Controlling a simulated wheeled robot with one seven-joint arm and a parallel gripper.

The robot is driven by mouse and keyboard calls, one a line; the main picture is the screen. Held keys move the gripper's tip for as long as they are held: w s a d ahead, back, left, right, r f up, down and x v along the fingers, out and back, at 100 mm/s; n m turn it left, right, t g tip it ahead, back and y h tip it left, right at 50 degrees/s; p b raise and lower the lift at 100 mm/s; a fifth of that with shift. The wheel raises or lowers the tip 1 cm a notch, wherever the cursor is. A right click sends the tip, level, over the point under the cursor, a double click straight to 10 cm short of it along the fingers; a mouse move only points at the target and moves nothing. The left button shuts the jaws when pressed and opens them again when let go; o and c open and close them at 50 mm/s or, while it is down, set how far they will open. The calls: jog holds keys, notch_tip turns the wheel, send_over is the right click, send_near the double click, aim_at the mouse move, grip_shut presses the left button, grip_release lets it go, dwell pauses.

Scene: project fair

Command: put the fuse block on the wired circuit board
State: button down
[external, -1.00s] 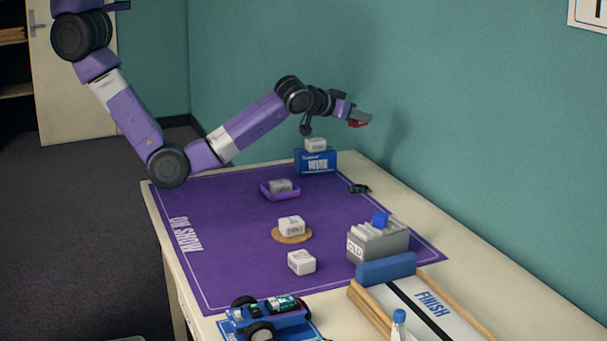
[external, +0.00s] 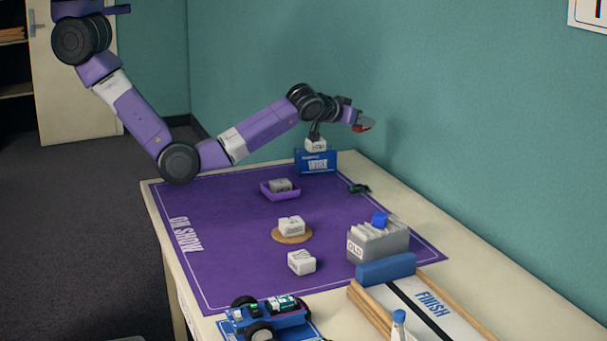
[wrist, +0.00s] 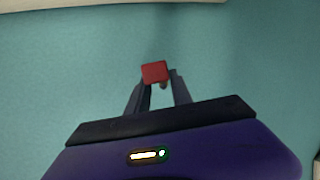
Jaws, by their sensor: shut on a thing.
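My gripper (external: 362,122) is at the far end of the table, in the air beside the teal wall. It is shut on a small red block (wrist: 155,72), which shows between the fingertips in the wrist view and under them in the external view (external: 364,127). No label can be read on it, so I cannot tell if it is the fuse block. No wired circuit board can be told for sure. White printed blocks stand on a blue WIRE box (external: 316,163), in a purple tray (external: 268,194), on a round cork mat (external: 291,238) and on the purple mat (external: 220,255).
A grey bin of cards (external: 385,245) with a blue cube stands at the mat's right. A small dark object (external: 359,188) lies near the WIRE box. A blue car (external: 270,316) and a FINISH track (external: 425,300) are at the front. The mat's left part is clear.

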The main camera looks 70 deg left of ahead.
notch_tip(320, 180, down, 15)
jog(key=shift+f+b, duration=0.15)
jog(key=shift+b, duration=0.45)
jog(key=shift+f+b, duration=0.6)
jog(key=shift+b, duration=0.3)
jog(key=c, duration=1.1)
grip_release()
jog(key=shift+r, duration=0.1)
